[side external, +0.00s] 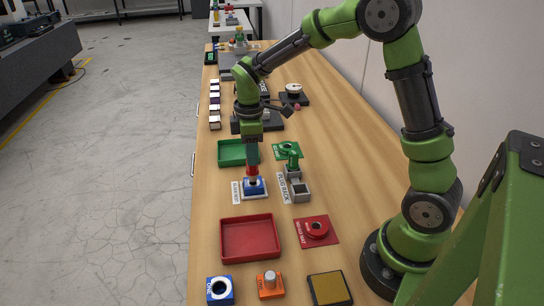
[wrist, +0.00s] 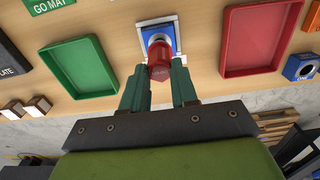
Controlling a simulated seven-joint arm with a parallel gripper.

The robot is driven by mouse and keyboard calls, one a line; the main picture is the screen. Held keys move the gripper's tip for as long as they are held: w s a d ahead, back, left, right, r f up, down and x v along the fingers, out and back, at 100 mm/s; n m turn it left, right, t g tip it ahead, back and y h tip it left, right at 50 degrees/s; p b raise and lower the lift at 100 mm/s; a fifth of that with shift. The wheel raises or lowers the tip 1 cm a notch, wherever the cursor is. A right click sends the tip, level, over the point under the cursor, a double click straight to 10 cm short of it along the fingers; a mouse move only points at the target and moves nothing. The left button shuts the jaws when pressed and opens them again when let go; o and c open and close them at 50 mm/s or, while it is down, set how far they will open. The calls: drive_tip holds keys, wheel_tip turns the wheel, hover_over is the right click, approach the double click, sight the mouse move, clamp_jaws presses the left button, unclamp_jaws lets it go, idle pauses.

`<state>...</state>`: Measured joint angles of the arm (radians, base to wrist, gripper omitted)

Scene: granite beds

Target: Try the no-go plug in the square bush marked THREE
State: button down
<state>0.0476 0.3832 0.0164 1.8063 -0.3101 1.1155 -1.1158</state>
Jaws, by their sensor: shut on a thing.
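My gripper (side external: 251,158) is shut on a red-handled plug, the no-go plug (side external: 252,171), and holds it upright over a blue block with a bush (side external: 262,189). In the wrist view the red handle (wrist: 160,72) sits between the fingers (wrist: 159,80), and the blue block (wrist: 176,36) lies just beyond it. The plug's lower end is at the bush's mouth; I cannot tell whether it has entered. The block's marking is not legible. The plug rack (side external: 298,186) holds a green plug (side external: 292,159) and has an empty square socket.
A green tray (side external: 222,153) lies behind the block and a red tray (side external: 224,240) in front. A green mat (side external: 278,150) and a red mat (side external: 327,240) lie to the right. Another blue bush block (side external: 212,300) and an orange block (side external: 261,294) with a grey-topped pin stand near the front.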

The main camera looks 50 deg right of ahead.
drive_tip(key=shift+f, duration=0.4)
idle(0.6)
drive_tip(key=shift+r, duration=0.4)
drive_tip(key=shift+f, duration=0.55)
idle(1.0)
drive_tip(key=shift+r, duration=0.55)
drive_tip(key=shift+f, duration=0.6)
idle(1.6)
drive_tip(key=shift+r, duration=0.1)
drive_tip(key=shift+r, duration=1.75)
drive_tip(key=shift+d, duration=0.1)
